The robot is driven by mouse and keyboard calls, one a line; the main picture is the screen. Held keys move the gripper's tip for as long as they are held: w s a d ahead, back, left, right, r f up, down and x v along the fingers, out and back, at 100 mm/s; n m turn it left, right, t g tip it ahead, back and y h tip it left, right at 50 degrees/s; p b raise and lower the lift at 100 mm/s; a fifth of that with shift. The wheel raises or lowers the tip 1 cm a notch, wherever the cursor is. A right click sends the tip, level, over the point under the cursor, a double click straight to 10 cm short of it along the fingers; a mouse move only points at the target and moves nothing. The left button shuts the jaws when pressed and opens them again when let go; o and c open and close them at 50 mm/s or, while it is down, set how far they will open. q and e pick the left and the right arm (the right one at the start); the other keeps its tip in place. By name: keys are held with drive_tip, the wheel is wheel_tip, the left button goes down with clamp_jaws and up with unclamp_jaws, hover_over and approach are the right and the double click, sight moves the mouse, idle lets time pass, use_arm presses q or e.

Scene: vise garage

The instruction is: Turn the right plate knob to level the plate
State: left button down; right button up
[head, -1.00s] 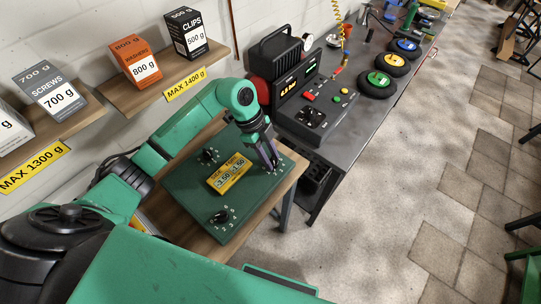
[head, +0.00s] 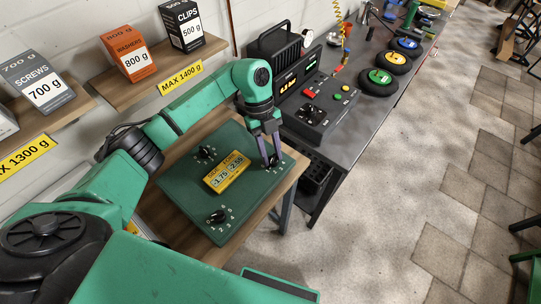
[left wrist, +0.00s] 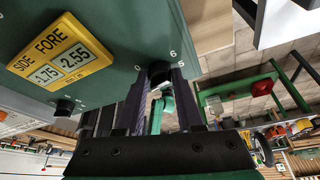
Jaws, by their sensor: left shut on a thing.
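The green plate (head: 190,190) lies on a wooden bench top, with a yellow level display (head: 226,173) in its middle. In the left wrist view the display (left wrist: 58,57) is marked SIDE and FORE, with digits 1.75 and 2.55; any signs are unclear. The right knob (left wrist: 160,73) is black, by the plate's right corner, with numbers around it. My left gripper (head: 271,159) points down and is shut on this knob, which its fingers mostly hide in the head view. My right gripper is not in view.
Two other black knobs, an upper one (head: 206,152) and a lower one (head: 217,216), sit on the plate with numbers around them. A control box (head: 322,112) stands close behind my left gripper on the grey bench. Shelves with labelled boxes (head: 133,57) hang above my arm.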

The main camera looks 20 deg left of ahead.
use_arm(q)
drive_tip(key=m+y+b, duration=0.1)
drive_tip(key=m, duration=0.1)
drive_tip(key=m+g+b, duration=0.1)
drive_tip(key=m+b, duration=0.1)
drive_tip(key=m, duration=0.1)
drive_tip(key=shift+w+d+f+m+y, duration=0.1)
drive_tip(key=shift+w+d+m+y, duration=0.1)
drive_tip(key=shift+m+y, duration=0.15)
drive_tip(key=shift+d+m+y+b, duration=0.15)
drive_tip(key=shift+m+y+b, duration=0.8)
drive_tip(key=shift+m, duration=0.9)
drive_tip(key=shift+g, duration=0.3)
drive_tip(key=c, duration=0.5)
unclamp_jaws()
drive_tip(key=shift+c, duration=0.2)
drive_tip(key=p+v, duration=0.3)
drive_tip(key=v, duration=1.1)
drive_tip(key=shift+r, duration=0.45)
